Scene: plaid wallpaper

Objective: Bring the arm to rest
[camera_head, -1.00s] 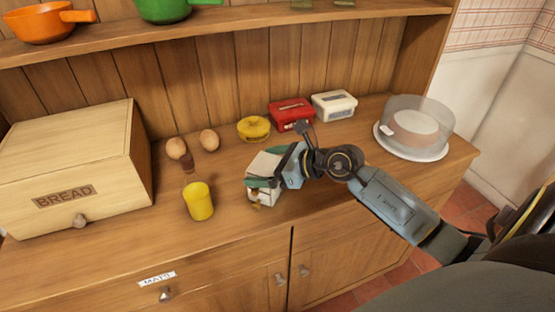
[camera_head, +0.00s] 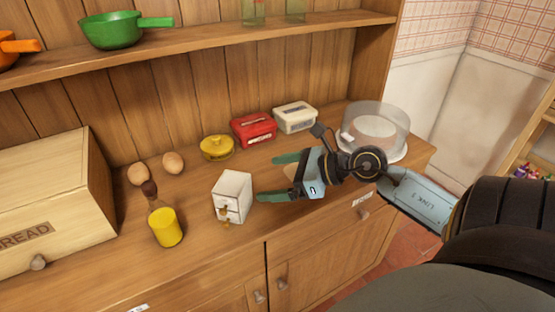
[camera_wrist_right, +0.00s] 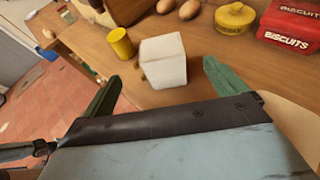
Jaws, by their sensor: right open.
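My right gripper (camera_head: 274,178) is open and empty above the wooden counter (camera_head: 190,256), its green fingers pointing left. Just left of its fingertips, a small white box with little drawers (camera_head: 232,196) stands upright on the counter, apart from the fingers. In the right wrist view the white box (camera_wrist_right: 163,61) shows beyond and between the two fingers (camera_wrist_right: 160,88). My right arm comes in from the right. My left gripper does not show in either view.
The bread box (camera_head: 50,200) is at the left. A shelf (camera_head: 200,53) crosses above.

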